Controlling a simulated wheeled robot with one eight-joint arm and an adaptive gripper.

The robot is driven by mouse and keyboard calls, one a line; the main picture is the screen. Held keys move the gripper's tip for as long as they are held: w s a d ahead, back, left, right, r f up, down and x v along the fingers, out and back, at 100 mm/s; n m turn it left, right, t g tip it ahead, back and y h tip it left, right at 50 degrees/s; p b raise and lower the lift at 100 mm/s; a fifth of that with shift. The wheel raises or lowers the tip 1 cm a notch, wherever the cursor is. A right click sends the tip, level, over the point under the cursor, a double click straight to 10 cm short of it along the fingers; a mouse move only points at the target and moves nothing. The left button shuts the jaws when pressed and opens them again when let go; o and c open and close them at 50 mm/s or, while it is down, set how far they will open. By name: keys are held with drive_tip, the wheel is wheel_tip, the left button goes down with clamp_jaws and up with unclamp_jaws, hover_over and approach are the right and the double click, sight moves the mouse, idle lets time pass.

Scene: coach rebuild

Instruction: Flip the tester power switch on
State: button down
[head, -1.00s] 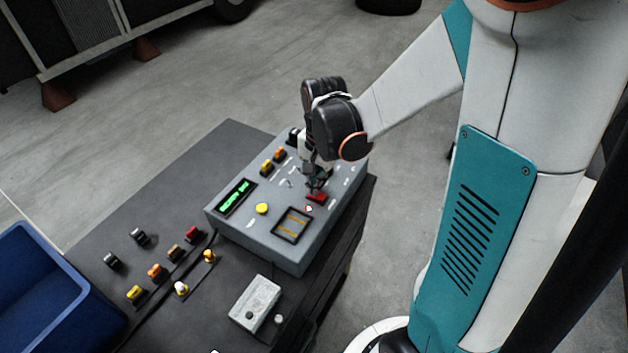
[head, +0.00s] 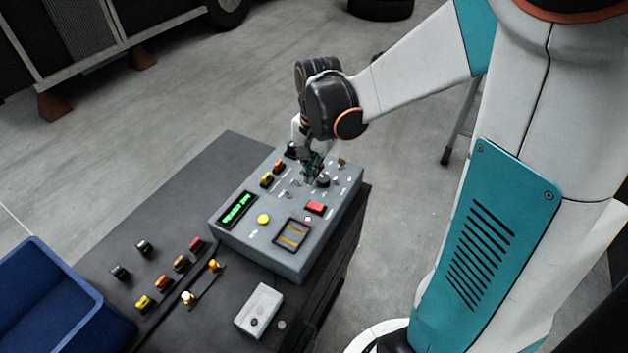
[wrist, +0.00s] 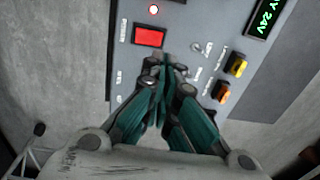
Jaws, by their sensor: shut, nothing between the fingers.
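The grey tester box (head: 262,252) sits on the dark bench. Its red power switch (head: 315,208) is on the top panel; in the wrist view the red switch (wrist: 149,35) is beside the word POWER. The tester's display (head: 238,210) is lit with green text, and part reading 24V (wrist: 266,18) shows in the wrist view. My gripper (head: 313,178) is shut and empty above the panel, behind the switch as seen from the head. In the wrist view its fingertips (wrist: 165,66) are just below the red switch, apart from it.
Yellow and orange connectors (head: 273,174) stand on the panel near my gripper, with a yellow button (head: 264,219) to the left. Several coloured plugs, a pale small box (head: 259,310) and a blue bin (head: 50,300) are on the bench's left and front.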

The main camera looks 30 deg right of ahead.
drive_tip(key=r, duration=0.2)
drive_tip(key=r+p, duration=0.1)
drive_tip(key=r, duration=0.2)
drive_tip(key=shift+w+a+r, duration=0.2)
drive_tip(key=shift+w+r, duration=0.15)
drive_tip(key=shift+r, duration=0.05)
drive_tip(key=s+a+r+n+t+b, duration=0.1)
drive_tip(key=s+a+n+t+b, duration=0.1)
drive_tip(key=s+n, duration=0.3)
drive_tip(key=s+a+r+n+t+b, duration=0.1)
drive_tip(key=s+a+n+t+b, duration=0.2)
drive_tip(key=s+n, duration=0.3)
drive_tip(key=shift+s+a+t, duration=0.25)
drive_tip(key=shift+s+t, duration=0.65)
drive_tip(key=shift+s, duration=0.05)
drive_tip(key=shift+r, duration=0.1)
idle(0.5)
